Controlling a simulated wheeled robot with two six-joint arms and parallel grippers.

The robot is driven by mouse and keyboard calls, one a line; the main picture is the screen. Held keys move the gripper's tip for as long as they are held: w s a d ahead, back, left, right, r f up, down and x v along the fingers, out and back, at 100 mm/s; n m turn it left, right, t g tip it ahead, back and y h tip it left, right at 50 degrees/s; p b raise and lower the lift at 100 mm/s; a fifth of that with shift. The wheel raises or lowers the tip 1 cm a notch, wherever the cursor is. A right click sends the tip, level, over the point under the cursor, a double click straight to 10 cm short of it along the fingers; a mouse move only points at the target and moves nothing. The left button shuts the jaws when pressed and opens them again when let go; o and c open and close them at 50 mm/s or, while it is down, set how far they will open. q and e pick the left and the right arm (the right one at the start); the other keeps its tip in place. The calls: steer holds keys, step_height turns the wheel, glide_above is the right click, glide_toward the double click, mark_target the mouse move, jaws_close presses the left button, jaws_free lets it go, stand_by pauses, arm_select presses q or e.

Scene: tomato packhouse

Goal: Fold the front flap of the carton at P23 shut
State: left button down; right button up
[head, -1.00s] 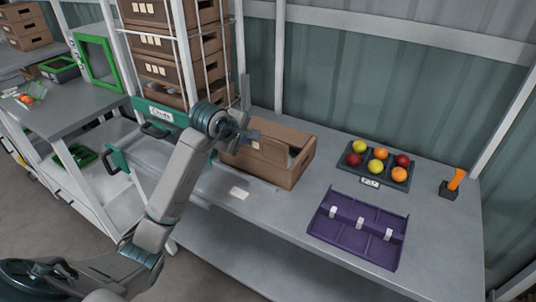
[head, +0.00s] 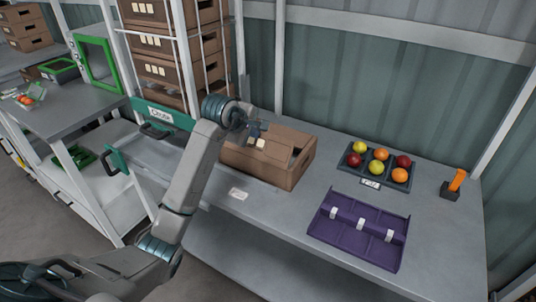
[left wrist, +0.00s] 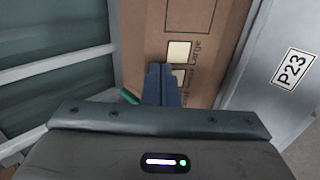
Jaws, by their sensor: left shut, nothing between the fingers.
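The brown carton (head: 262,171) stands on the grey bench behind the P23 label (head: 238,193). Its front flap (head: 274,148) leans inward over the opening, nearly flat, with a gap showing at the right end. My left gripper (head: 257,131) is shut and empty, at the flap's upper left part. In the left wrist view the shut fingertips (left wrist: 161,68) lie over the brown printed face of the carton (left wrist: 205,45), beside its pale squares; I cannot tell if they touch. The P23 label (left wrist: 291,68) shows at right. My right gripper is not in view.
A dark tray of coloured fruit (head: 358,182) and a purple divided tray (head: 325,231) sit right of the carton. An orange-handled tool (head: 457,180) stands at far right. A rack of stacked cartons (head: 165,45) and a green Crate sign (head: 160,115) are at left.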

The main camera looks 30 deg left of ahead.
arm_select(q)
steer(key=shift+w+f+b, duration=0.3)
steer(key=shift+w, duration=0.1)
steer(key=shift+w+d+f+b, duration=0.1)
steer(key=shift+w+f+b, duration=0.15)
steer(key=shift+w, duration=0.3)
steer(key=shift+w+f+b, duration=0.2)
steer(key=shift+w+f, duration=0.05)
steer(key=shift+w, duration=0.3)
steer(key=shift+f, duration=0.1)
steer(key=shift+b+x, duration=0.75)
steer(key=shift+x, duration=0.55)
steer(key=shift+w, duration=0.1)
step_height(320, 180, up, 9)
steer(key=p, duration=0.6)
glide_above(262, 133)
steer(key=w+a, duration=0.1)
steer(key=w, duration=0.1)
steer(key=shift+w, duration=0.1)
